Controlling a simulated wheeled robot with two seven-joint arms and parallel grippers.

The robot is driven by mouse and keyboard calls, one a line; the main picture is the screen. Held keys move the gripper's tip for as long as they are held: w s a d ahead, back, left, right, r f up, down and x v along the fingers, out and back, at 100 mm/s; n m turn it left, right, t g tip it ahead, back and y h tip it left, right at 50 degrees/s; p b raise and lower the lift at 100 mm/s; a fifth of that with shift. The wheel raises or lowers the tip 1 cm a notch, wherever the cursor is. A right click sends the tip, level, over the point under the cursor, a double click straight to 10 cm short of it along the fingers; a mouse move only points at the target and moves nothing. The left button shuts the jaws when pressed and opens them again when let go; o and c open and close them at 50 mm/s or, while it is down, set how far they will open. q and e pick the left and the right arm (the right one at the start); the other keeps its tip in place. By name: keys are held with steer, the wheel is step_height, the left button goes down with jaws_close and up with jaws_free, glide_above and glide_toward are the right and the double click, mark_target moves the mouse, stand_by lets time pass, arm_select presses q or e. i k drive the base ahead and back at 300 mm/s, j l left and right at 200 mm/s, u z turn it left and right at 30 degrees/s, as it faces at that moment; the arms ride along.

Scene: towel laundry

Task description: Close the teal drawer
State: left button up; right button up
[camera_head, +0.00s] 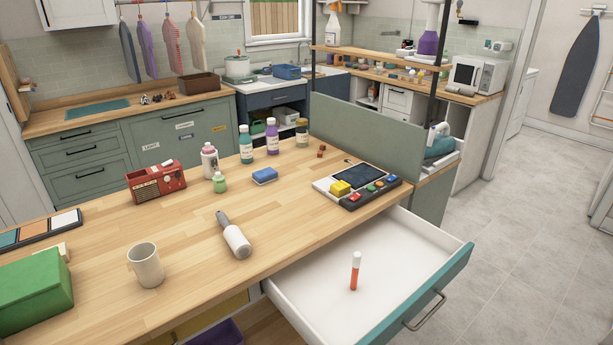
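The teal drawer (454,284) is pulled far out from under the right side of the wooden table. Its front panel is teal with a metal bar handle (425,311), facing the lower right. Its inside is white. Neither of my grippers shows in this view.
Grey floor (540,240) right of the drawer is clear.

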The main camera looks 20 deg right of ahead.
mark_target(407, 261)
steer(key=z, duration=1.3)
